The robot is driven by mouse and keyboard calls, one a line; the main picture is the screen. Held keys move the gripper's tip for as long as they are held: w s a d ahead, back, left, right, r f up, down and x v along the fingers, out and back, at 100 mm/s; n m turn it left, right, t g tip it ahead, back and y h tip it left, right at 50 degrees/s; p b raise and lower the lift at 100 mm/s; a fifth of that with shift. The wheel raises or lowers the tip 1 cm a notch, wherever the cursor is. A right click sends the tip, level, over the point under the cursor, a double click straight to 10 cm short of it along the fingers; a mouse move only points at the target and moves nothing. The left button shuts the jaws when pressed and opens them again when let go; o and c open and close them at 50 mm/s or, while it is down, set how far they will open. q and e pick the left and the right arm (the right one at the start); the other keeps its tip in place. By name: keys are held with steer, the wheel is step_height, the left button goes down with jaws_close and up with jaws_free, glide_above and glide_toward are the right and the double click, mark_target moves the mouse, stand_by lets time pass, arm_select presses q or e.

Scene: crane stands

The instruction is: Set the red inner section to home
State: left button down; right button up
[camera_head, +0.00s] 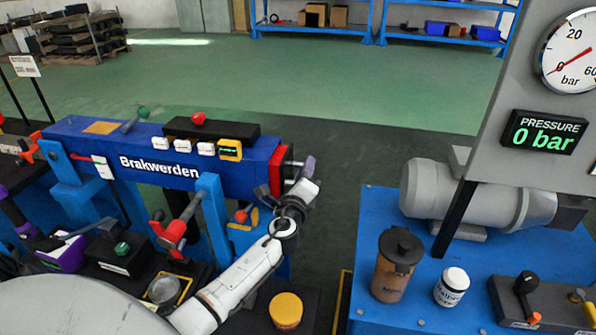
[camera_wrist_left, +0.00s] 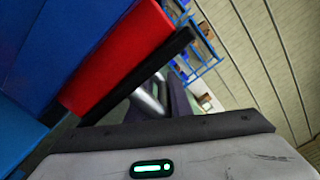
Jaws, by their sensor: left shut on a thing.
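The blue crane beam (camera_head: 200,172) marked "Brakwerden" lies across the left half of the head view. The red inner section (camera_head: 283,166) shows as a short red piece at the beam's right end; how far it extends is hard to tell. In the left wrist view the red section (camera_wrist_left: 120,50) lies beside the blue beam (camera_wrist_left: 45,60), with a black edge strip (camera_wrist_left: 145,75) along it. My left gripper (camera_head: 289,182) is at this end, shut on the red inner section's end; the exact contact is partly hidden. My right gripper is not in view.
A blue table (camera_head: 400,320) at right carries a grey motor (camera_head: 475,195), a brown jug (camera_head: 395,265) and a white jar (camera_head: 452,287). The pressure display (camera_head: 543,132) reads 0 bar. A yellow-lidded jar (camera_head: 286,310) stands below my left arm. Floor right of the beam is clear.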

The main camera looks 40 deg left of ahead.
arm_select(q)
steer(key=shift+a+r, duration=0.35)
steer(key=shift+r, duration=0.2)
steer(key=c, duration=1.8)
jaws_free()
steer(key=shift+o, duration=0.2)
steer(key=shift+d+f, duration=0.1)
steer(key=shift+f, duration=0.05)
steer(key=v, duration=1)
steer(key=shift+s, duration=0.2)
